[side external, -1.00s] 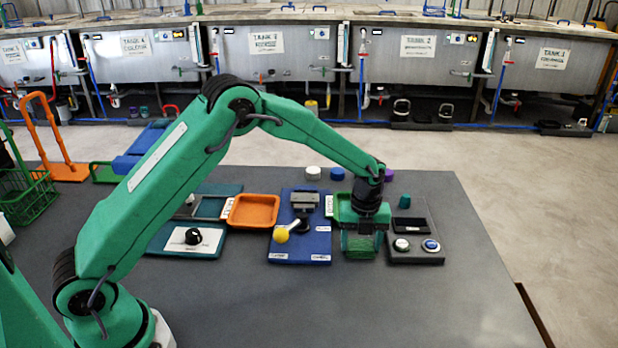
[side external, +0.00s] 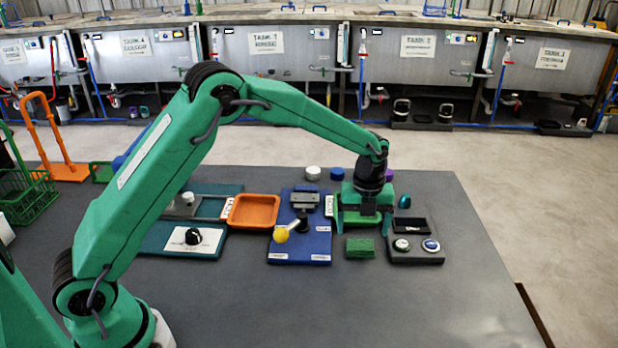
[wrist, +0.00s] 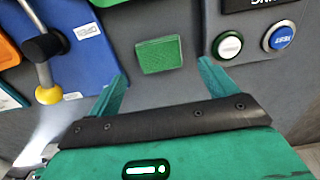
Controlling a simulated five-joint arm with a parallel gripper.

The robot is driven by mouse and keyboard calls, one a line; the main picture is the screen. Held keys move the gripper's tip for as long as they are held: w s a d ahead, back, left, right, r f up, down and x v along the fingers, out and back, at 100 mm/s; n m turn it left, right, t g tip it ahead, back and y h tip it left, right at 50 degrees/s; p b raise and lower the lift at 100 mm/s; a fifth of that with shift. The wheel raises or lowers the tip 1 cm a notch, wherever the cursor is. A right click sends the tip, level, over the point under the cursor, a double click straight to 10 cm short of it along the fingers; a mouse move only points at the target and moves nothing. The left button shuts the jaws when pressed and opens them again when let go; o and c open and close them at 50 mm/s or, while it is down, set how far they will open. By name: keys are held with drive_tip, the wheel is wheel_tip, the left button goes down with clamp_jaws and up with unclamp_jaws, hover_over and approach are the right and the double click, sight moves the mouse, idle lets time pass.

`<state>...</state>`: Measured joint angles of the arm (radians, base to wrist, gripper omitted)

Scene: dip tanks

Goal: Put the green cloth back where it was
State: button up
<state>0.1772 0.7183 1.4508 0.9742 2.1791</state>
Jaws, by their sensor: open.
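The green cloth (side external: 360,248) is a small folded rectangle lying flat on the grey table, between the blue lever board and the dark button panel. In the wrist view the cloth (wrist: 159,55) lies ahead of my fingers, a little above the gap between their tips. My gripper (side external: 364,222) is open and empty, above the table and behind the cloth in the side view. Its two green fingers are spread wide in the wrist view (wrist: 160,72). The gripper and the cloth are apart.
The blue board (side external: 300,240) with a yellow-knobbed lever (side external: 281,235) stands left of the cloth. The dark panel (side external: 418,256) with two round buttons is to its right. An orange tray (side external: 254,211) lies farther left. The table in front of the cloth is clear.

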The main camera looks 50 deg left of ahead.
sight(359, 245)
wheel_tip(359, 245, up, 7)
idle(0.4)
idle(0.4)
drive_tip(key=s+a+r+n+t, duration=0.1)
drive_tip(key=s+a+r+n, duration=0.2)
drive_tip(key=s+r+n, duration=0.35)
drive_tip(key=s+a+r+n+t, duration=0.2)
drive_tip(key=s+a+r+n, duration=0.1)
drive_tip(key=s+r+n, duration=0.35)
drive_tip(key=s+a+n+t, duration=0.1)
drive_tip(key=s+n, duration=0.6)
drive_tip(key=s, duration=0.2)
drive_tip(key=s+a+n+t, duration=0.1)
drive_tip(key=s+a+n, duration=0.1)
drive_tip(key=s+n, duration=0.5)
drive_tip(key=shift+s+a+f+t, duration=0.3)
drive_tip(key=shift+s+f, duration=0.15)
drive_tip(key=shift+s, duration=0.55)
